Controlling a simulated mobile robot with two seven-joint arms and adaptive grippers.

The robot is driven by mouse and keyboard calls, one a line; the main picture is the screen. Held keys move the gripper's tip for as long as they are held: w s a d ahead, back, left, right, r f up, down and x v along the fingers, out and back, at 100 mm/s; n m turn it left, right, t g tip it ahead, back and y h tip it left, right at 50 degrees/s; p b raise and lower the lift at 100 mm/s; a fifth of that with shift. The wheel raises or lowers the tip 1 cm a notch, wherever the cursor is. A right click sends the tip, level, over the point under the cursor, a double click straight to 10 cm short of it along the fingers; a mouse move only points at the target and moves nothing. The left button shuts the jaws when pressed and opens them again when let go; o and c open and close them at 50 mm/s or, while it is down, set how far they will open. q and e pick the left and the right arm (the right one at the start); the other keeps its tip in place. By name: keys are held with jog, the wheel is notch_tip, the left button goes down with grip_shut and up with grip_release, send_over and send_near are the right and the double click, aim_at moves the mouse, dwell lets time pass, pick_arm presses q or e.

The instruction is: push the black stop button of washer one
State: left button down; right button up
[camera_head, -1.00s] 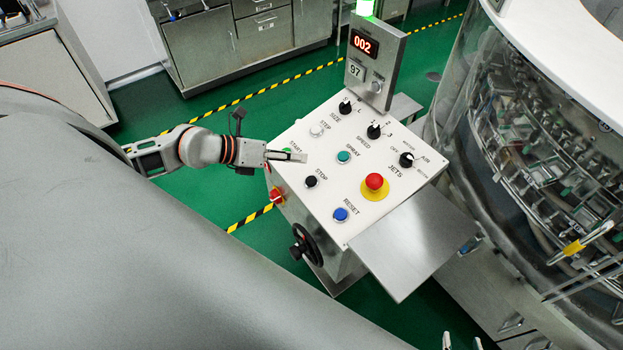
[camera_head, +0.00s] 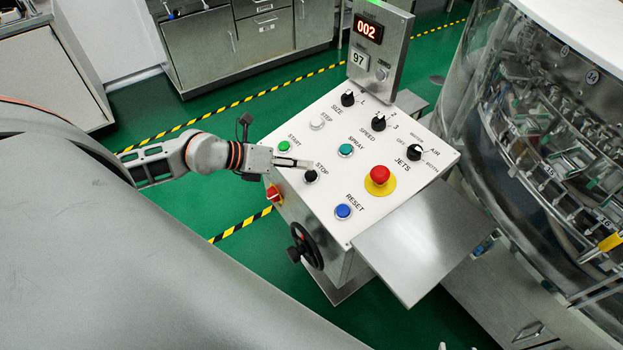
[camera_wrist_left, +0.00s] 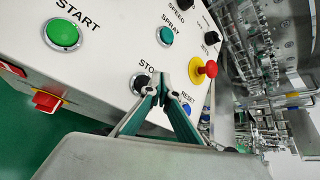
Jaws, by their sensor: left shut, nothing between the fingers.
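The black stop button (camera_head: 311,176) sits on the white sloped control panel (camera_head: 330,205), with the word STOP beside it. In the left wrist view the black button (camera_wrist_left: 139,84) shows just left of my fingertips. My left gripper (camera_head: 308,164) is shut and empty, its fingertips just above and beside the stop button in the head view. I cannot tell whether they touch the panel or button. Only small pale tips, perhaps of my right gripper (camera_head: 457,347), show at the bottom edge of the head view.
Close by are the green start button (camera_head: 284,146), teal spray button (camera_head: 345,150), blue reset button (camera_head: 343,211) and red emergency knob (camera_head: 380,175). A display (camera_head: 368,28) reads 002. A metal shelf (camera_head: 425,240) juts out at the front right; a glass-sided machine (camera_head: 540,130) stands right.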

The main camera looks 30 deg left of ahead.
pick_arm(q)
jog(key=shift+w+f, duration=0.2)
jog(key=shift+f, duration=0.45)
jog(key=shift+d, duration=0.1)
dwell(0.5)
